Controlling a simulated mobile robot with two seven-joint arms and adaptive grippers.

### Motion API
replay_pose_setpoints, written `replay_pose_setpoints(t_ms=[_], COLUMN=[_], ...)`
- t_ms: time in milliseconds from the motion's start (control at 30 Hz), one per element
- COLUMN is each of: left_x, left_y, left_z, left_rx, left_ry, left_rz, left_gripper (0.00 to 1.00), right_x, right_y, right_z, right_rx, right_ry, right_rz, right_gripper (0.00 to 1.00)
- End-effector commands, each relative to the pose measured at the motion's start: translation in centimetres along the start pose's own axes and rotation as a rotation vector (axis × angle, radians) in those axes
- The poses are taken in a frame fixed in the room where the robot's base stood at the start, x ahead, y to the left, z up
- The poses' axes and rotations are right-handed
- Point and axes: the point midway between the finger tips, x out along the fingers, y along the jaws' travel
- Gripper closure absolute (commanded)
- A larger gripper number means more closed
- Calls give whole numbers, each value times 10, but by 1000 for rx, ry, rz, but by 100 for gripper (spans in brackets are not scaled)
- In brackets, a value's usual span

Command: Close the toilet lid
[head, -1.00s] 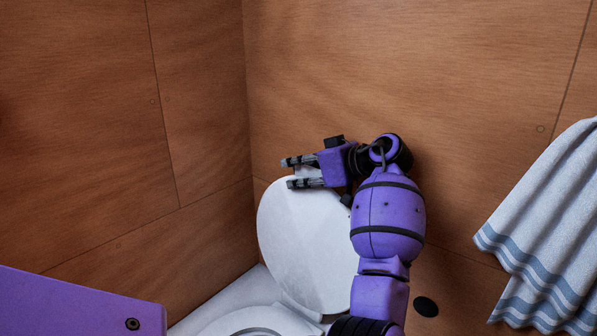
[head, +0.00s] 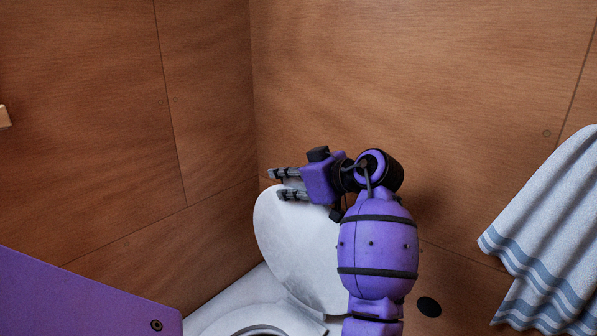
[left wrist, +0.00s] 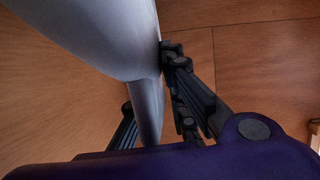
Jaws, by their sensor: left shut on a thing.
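The toilet lid (head: 296,245) is a white oval, raised and leaning, with the wooden wall behind it. The pale toilet seat (head: 238,323) lies flat below it at the bottom edge, partly cut off. My left gripper (head: 281,184) is shut on the lid's upper edge, with a finger on either side of it. In the left wrist view the lid (left wrist: 122,40) runs down between the dark fingers. My left arm hides the lid's right side. My right gripper is not in view.
Wood-panelled walls (head: 400,70) meet in a corner behind the toilet. A pale blue striped towel (head: 545,235) hangs at the right, apart from my arm. A round black disc (head: 429,306) is on the wall to the right of the arm.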

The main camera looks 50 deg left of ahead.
Motion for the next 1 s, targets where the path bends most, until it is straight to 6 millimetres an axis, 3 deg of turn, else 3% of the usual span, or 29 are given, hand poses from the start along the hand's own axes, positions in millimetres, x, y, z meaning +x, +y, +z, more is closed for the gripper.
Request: replay_pose_setpoints(t_ms=[333, 600, 800, 1000], left_x=[4, 11, 16, 18], left_y=[-94, -155, -184, -193], left_z=[12, 30, 41, 46], left_rx=[-199, -201, -197, -195], left_ry=[-3, -4, -5, -6], left_rz=[81, 81, 78, 79], left_gripper=[100, 100, 100, 100], right_x=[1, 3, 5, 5], right_y=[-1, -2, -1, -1], right_z=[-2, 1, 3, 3], right_rx=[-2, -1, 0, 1], right_ry=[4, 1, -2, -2], right_rz=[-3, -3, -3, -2], right_gripper=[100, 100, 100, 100])
